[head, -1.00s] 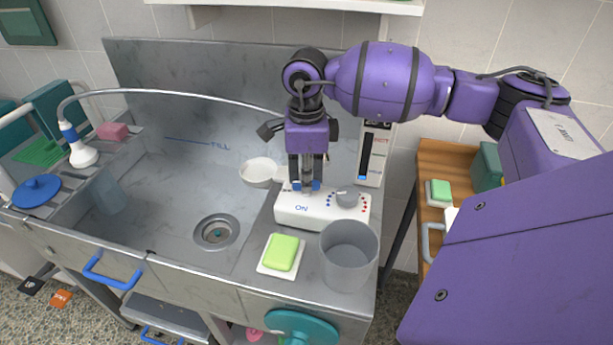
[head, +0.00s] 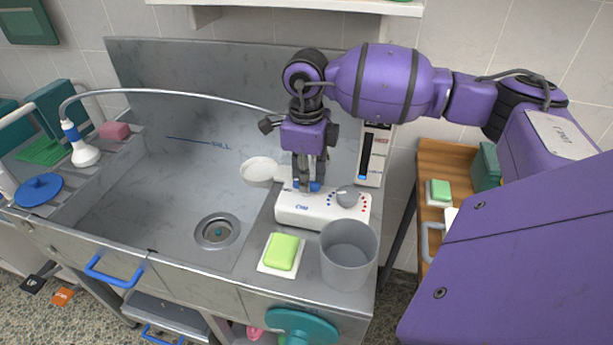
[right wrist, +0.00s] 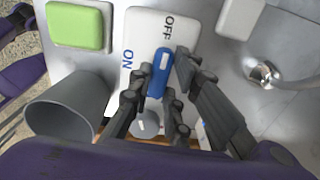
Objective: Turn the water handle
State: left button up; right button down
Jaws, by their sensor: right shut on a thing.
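A white control box (head: 325,213) sits on the right end of the metal sink. Its blue water handle (right wrist: 160,72) lies between the ON and OFF labels in the right wrist view, its long side running up the picture. My right gripper (head: 307,186) reaches down from above and is shut on this handle, with one finger on each side. In the right wrist view the right gripper (right wrist: 159,78) shows both fingers at the handle. In the head view the fingers hide most of the handle. My left gripper is out of view.
A grey cup (head: 349,258) and green soap (head: 283,251) are in front. A white dish (head: 261,171) is at the left. The sink basin (head: 160,195) is largely clear.

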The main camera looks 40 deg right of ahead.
jog(key=c, duration=1.6)
grip_release()
jog(key=shift+c, duration=0.2)
notch_tip(320, 180, up, 12)
